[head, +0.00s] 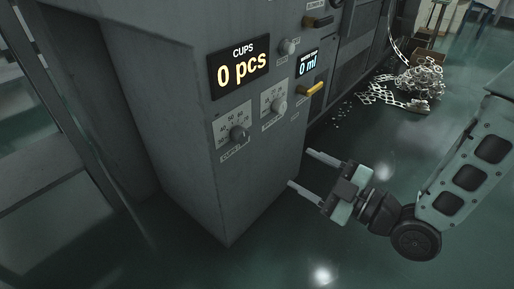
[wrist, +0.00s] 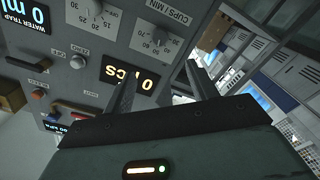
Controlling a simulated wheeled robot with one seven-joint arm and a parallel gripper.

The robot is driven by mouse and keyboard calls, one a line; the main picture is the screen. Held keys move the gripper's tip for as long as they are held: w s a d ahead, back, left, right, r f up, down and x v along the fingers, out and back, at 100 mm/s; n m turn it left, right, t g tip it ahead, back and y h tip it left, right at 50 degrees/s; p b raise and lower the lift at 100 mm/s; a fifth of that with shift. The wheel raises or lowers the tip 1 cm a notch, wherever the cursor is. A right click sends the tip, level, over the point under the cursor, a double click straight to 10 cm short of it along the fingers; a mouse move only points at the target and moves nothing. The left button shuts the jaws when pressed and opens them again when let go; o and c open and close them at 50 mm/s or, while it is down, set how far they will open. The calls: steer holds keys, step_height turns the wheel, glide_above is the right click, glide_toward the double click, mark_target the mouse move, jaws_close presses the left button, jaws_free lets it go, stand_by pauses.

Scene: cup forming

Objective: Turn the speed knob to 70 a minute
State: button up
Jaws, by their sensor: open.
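The speed knob (head: 239,133) is a small grey knob on the front of a grey machine cabinet. Numbers are set around it and a "CUPS / MIN" label sits below it. Its exact setting is too small to read. In the wrist view the knob (wrist: 160,38) appears upside down, near the top. My gripper (head: 300,168) is open and empty, with two parallel fingers pointing left toward the cabinet. In the head view it is to the right of and lower than the knob, apart from it. The gripper also shows in the wrist view (wrist: 160,75).
A second dial knob (head: 279,106) is right of the speed knob. Above are the "CUPS 0 pcs" display (head: 240,68), a small round knob (head: 287,47) and a blue display (head: 307,63). A yellow handle (head: 311,90) juts out. White scrap (head: 410,85) lies on the far floor.

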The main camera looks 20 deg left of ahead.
mark_target(244, 137)
steer(key=b+x, duration=0.5)
steer(key=x, duration=1.1)
steer(key=shift+a, duration=0.1)
steer(key=shift+w+a+r+b, duration=0.1)
steer(key=shift+w+a+b, duration=0.15)
steer(key=shift+a, duration=0.2)
steer(key=c, duration=1)
